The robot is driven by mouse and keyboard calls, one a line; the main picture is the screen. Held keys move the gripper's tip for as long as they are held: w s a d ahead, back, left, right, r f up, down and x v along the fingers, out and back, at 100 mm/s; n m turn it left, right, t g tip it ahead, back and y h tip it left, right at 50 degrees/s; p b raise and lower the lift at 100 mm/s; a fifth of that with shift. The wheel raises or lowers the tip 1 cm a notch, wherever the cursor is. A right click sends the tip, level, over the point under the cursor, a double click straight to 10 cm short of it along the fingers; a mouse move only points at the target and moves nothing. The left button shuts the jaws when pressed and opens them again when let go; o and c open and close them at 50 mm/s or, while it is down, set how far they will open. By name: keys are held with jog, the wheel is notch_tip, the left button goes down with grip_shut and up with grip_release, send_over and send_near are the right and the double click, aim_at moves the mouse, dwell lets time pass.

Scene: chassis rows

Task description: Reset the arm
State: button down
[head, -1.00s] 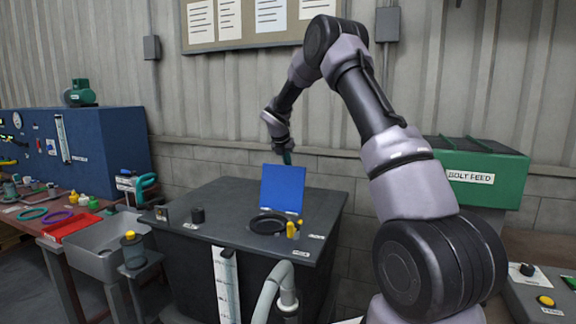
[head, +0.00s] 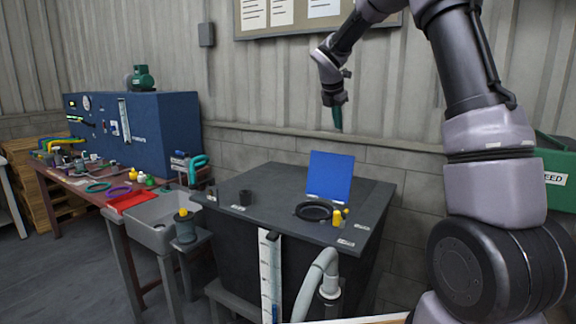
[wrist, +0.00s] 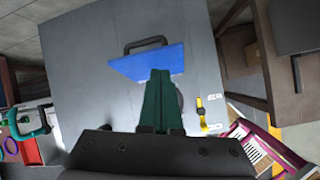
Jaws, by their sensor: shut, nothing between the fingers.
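My gripper (head: 337,118) is in the air above and behind the dark cabinet, its green fingers pointing down. In the wrist view the green fingers (wrist: 161,102) are together with nothing between them. My arm is raised and bent, reaching from the right side of the head view. Below the gripper, the open blue lid (head: 330,176) stands up from the cabinet top (head: 270,190); it also shows in the wrist view (wrist: 130,63). The fingers are apart from the lid in the head view.
The cabinet top holds a black ring (head: 314,211), yellow fittings (head: 337,217) and a small black cup (head: 245,197). A grey pipe (head: 318,275) rises at its front. A workbench with a blue panel (head: 150,130) and grey sink (head: 160,220) stands left. A green bolt feed bin (head: 562,165) is right.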

jog(key=s+r+m+y, duration=0.1)
jog(key=s+r+m, duration=0.2)
jog(key=s+m, duration=0.3)
jog(key=s+d+r+m+y, duration=0.1)
jog(key=s+r+m, duration=0.2)
jog(key=s, duration=0.5)
jog(key=s+r+m, duration=0.3)
jog(key=s+m, duration=0.2)
jog(key=s, duration=0.2)
jog(key=s+f+m+t+y, duration=0.1)
jog(key=s+m, duration=0.6)
jog(key=s, duration=0.2)
jog(key=s+a+f+m+t+y, duration=0.1)
jog(key=s+f+m+y, duration=0.1)
jog(key=s+m, duration=0.6)
jog(key=shift+s+a, duration=0.25)
jog(key=shift+s, duration=0.8)
